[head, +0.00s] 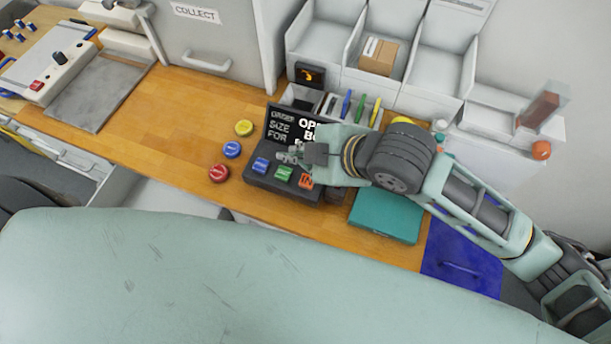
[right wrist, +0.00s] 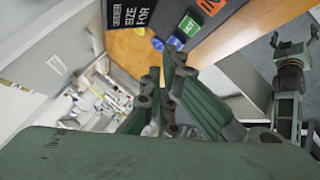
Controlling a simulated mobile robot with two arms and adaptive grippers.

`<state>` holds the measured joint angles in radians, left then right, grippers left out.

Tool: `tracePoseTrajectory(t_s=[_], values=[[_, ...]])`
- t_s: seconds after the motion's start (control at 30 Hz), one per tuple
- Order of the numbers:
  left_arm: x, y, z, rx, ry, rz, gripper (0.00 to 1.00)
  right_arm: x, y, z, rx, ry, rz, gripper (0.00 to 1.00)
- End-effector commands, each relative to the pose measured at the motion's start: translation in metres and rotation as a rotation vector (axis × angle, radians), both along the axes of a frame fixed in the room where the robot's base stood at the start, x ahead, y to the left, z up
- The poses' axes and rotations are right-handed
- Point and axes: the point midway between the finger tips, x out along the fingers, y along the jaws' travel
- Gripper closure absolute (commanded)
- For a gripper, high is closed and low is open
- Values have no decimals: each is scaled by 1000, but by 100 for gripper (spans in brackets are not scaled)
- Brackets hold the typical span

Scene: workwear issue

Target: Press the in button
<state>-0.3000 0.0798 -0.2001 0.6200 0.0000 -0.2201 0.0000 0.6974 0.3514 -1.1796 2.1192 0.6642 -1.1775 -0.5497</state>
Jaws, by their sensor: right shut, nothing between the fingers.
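The in button (head: 306,181) is the orange square one at the right end of a dark button panel (head: 262,178). A green button (head: 283,174) and a blue button (head: 261,165) sit to its left. In the right wrist view the in button (right wrist: 210,6) shows at the top edge. My right gripper (head: 284,157) is shut and empty, over the panel's back part near the blue and green buttons; contact cannot be told. Its fingers (right wrist: 164,84) also show in the right wrist view. My left gripper (right wrist: 294,45) shows there at right, fingers apart.
A dark sign (head: 284,128) stands behind the panel, partly hidden by my right arm. Round red (head: 219,173), blue (head: 232,149) and yellow (head: 243,128) pieces lie left of it. A teal box (head: 386,216) lies to the right.

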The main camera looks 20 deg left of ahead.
Motion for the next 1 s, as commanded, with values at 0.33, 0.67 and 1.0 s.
tracePoseTrajectory(t_s=[0.33, 0.67, 1.0], values=[[0, 0, -14, 0, 0, 0, 22, 0, 0, -14, 2, 1, -1, 100], [0, 0, -61, 0, 0, 0, 22, 0, 0, -59, 2, 2, -2, 100], [1, 0, -77, 0, -1, 0, 22, 0, 0, -88, 1, 2, -1, 100]])
